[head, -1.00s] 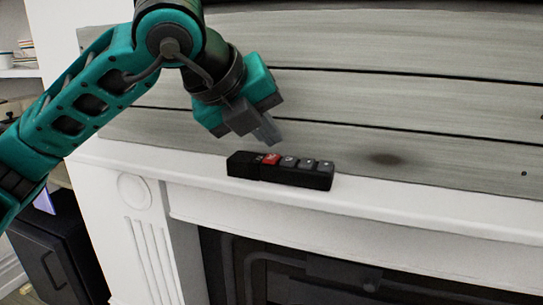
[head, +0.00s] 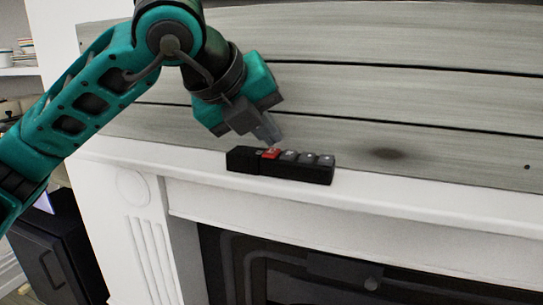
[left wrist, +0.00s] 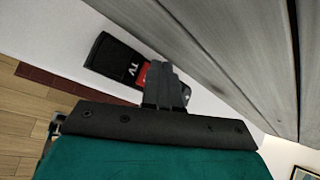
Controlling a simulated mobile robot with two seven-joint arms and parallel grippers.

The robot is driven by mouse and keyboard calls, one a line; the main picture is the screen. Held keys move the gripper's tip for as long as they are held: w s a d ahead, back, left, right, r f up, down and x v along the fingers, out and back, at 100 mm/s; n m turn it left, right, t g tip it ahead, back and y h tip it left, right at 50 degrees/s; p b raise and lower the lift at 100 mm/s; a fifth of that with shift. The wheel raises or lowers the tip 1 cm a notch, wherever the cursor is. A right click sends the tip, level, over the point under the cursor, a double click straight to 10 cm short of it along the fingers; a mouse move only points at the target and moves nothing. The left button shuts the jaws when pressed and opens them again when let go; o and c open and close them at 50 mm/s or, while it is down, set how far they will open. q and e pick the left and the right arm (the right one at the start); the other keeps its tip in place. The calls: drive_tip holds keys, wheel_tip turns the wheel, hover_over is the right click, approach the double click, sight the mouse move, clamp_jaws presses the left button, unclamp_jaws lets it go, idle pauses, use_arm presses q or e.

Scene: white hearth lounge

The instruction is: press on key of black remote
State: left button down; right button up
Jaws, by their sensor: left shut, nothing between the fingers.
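The black remote (head: 285,172) lies on the white mantel shelf. It has a red key (head: 271,153) near its left end and several dark grey keys to the right of it. My left gripper (head: 272,138) is shut and empty, with its fingertips just above the red key; I cannot tell whether they touch it. In the left wrist view the remote (left wrist: 110,60) shows white "TV" lettering and a bit of red, and the shut fingers (left wrist: 165,72) cover part of it. My right gripper is not in view.
The white mantel (head: 420,208) is clear to the right of the remote. A grey plank wall (head: 400,95) rises right behind it. The dark fireplace (head: 340,275) is below. A black cabinet (head: 60,255) stands at the lower left.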

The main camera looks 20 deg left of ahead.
sight(266, 153)
use_arm(q)
drive_tip(key=shift+f+b, duration=0.35)
drive_tip(key=shift+b, duration=0.1)
idle(0.8)
drive_tip(key=shift+r, duration=0.1)
drive_tip(key=shift+r+p, duration=0.35)
drive_tip(key=shift+r, duration=0.35)
drive_tip(key=shift+r+p, duration=1.6)
drive_tip(key=shift+r, duration=0.95)
drive_tip(key=shift+f, duration=0.1)
